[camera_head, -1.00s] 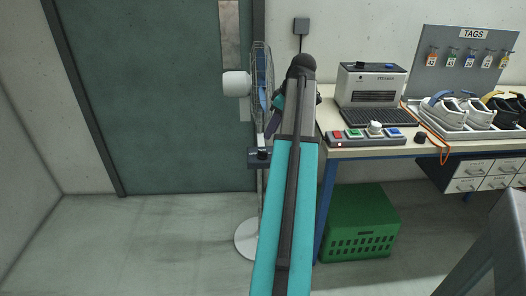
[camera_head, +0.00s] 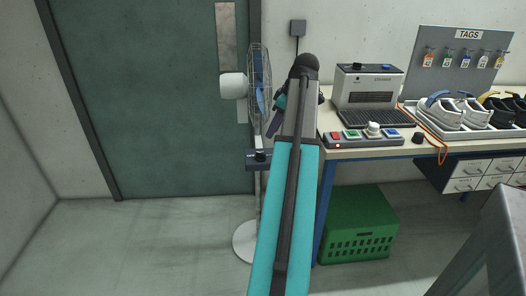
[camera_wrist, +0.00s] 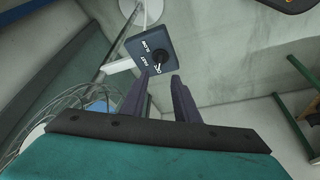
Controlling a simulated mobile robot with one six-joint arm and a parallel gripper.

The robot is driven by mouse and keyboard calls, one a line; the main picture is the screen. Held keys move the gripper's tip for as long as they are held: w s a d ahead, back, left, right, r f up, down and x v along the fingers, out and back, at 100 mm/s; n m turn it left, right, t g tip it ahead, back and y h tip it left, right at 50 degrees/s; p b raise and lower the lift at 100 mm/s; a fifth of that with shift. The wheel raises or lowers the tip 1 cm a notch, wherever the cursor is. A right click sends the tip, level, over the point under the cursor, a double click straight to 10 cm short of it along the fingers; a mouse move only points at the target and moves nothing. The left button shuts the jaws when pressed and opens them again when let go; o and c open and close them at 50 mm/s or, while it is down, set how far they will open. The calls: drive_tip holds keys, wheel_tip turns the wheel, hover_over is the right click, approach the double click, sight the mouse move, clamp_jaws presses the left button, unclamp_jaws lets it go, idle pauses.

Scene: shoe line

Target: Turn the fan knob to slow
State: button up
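The fan (camera_head: 262,90) stands on a white pole beside the door. Its dark control box (camera_head: 257,160) is partway down the pole. In the wrist view the box (camera_wrist: 150,45) faces me, with white markings that seem to read SLOW and FAST. Its black knob (camera_wrist: 159,59) is on the box's face; I cannot tell which mark it points to. My gripper (camera_wrist: 160,77) is open and empty, its purple fingers apart, with the knob just beyond their tips. I see no contact. In the head view my arm partly hides the gripper (camera_head: 274,122).
The workbench (camera_head: 345,152) is right of my arm, with a button panel (camera_head: 363,139), a steamer (camera_head: 368,85) and shoes on a tray. A green crate (camera_head: 358,225) sits under it. The floor left of the fan is clear.

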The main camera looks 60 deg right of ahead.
sight(261, 153)
drive_tip(key=x, duration=1.1)
drive_tip(key=shift+f, duration=0.3)
clamp_jaws()
drive_tip(key=shift+a, duration=0.3)
drive_tip(key=shift+d, duration=0.15)
